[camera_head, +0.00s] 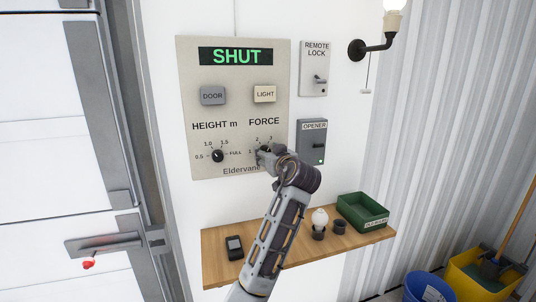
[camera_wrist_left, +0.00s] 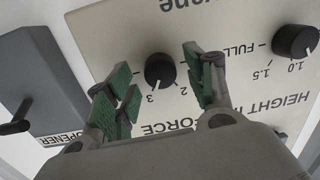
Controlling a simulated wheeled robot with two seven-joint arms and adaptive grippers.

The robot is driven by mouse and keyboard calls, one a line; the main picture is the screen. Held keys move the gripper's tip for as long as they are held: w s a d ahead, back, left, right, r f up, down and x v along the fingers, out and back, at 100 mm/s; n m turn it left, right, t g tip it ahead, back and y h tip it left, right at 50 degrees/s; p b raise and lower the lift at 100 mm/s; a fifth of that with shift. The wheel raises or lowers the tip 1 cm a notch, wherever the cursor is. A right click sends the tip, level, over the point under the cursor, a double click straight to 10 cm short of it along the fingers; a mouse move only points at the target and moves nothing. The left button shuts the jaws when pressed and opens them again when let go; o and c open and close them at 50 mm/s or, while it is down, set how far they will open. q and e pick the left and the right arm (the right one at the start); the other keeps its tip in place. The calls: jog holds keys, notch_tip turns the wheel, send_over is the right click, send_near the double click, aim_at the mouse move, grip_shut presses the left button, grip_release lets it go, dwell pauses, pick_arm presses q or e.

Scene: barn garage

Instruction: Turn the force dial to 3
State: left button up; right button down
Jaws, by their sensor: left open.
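The force dial (camera_wrist_left: 160,70) is a round black knob on the beige control panel (camera_head: 235,130). In the left wrist view, which is upside down, its white mark points down, close to the printed 3. My left gripper (camera_head: 267,154) is in front of the dial in the head view and hides most of it. In the left wrist view the green-padded fingers of my left gripper (camera_wrist_left: 164,84) are open, one on each side of the dial, with visible gaps; I cannot tell how deep they reach. My right gripper is not in view.
The height dial (camera_head: 217,156) is left of the force dial. The display (camera_head: 236,56) reads SHUT. DOOR (camera_head: 212,96) and LIGHT (camera_head: 265,94) buttons sit above. The opener box (camera_head: 312,142) is close on the right. A wooden shelf (camera_head: 213,245) with small items is below.

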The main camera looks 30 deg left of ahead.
pick_arm(q)
jog(key=v, duration=1.1)
jog(key=shift+s+d, duration=0.25)
jog(key=shift+d, duration=0.05)
dwell(0.3)
